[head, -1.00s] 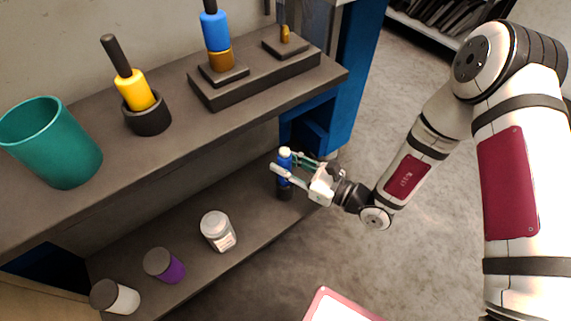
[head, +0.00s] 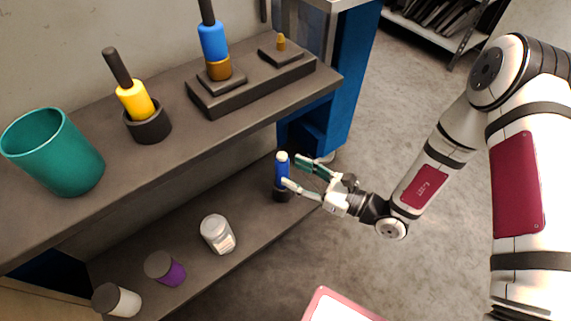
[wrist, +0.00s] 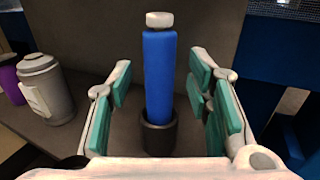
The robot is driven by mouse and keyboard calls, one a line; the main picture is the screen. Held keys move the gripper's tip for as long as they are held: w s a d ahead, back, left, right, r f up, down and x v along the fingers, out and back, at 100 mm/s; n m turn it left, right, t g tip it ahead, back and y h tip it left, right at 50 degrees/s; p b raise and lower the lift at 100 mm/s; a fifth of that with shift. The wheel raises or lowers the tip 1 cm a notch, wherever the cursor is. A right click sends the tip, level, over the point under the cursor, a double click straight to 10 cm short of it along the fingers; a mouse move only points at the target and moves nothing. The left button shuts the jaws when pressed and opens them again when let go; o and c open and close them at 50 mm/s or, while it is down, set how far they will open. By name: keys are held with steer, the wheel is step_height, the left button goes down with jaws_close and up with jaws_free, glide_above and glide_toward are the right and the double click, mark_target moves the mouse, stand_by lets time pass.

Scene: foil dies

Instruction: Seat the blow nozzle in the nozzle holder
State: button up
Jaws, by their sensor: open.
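The blow nozzle (head: 282,170), a blue cylinder with a white cap, stands upright on the lower shelf. Its bottom end is inside the dark round nozzle holder (head: 281,196). In the wrist view the nozzle (wrist: 160,75) rises straight from the middle of the holder (wrist: 158,140); its lower end is hidden by the holder's wall. My gripper (head: 292,171) is open, just to the right of the nozzle in the head view. In the wrist view its green-padded fingers are spread to either side, with gaps between them and the nozzle.
On the lower shelf stand a grey-lidded jar (head: 217,234), a purple jar (head: 165,269) and a white jar (head: 116,300). The upper shelf holds a green cup (head: 60,155), a yellow-handled tool (head: 135,101) and a blue-and-brown tool (head: 213,45). Open floor (head: 300,265) lies right of the shelves.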

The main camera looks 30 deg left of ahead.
steer(key=d+p, duration=0.1)
steer(key=d, duration=0.6)
steer(key=shift+d+p, duration=0.35)
steer(key=shift+p, duration=0.05)
steer(key=s+d+r+n+g+h, duration=0.2)
steer(key=r+n+g, duration=0.15)
steer(key=r, duration=0.45)
steer(key=s+d+r+n+g+h, duration=0.25)
steer(key=r+n, duration=0.25)
steer(key=r, duration=0.3)
steer(key=s+d+r+n+g+h, duration=0.1)
steer(key=s+d+r+n+g, duration=0.15)
steer(key=r+n, duration=0.35)
steer(key=s+d+r+n+t+h, duration=0.1)
steer(key=s+d+r+t+h, duration=0.1)
steer(key=d, duration=0.5)
steer(key=s+d+r+n+t+h, duration=0.1)
steer(key=s+d+r+t+h, duration=0.2)
steer(key=s+d+h, duration=0.3)
steer(key=s+d+r+n+t+h, duration=0.1)
steer(key=s+d+r+t+h, duration=0.2)
steer(key=d, duration=0.6)
steer(key=shift+s+r+t+h, duration=0.3)
steer(key=shift+s+h, duration=0.45)
steer(key=shift+s, duration=0.45)
steer(key=shift+d, duration=0.1)
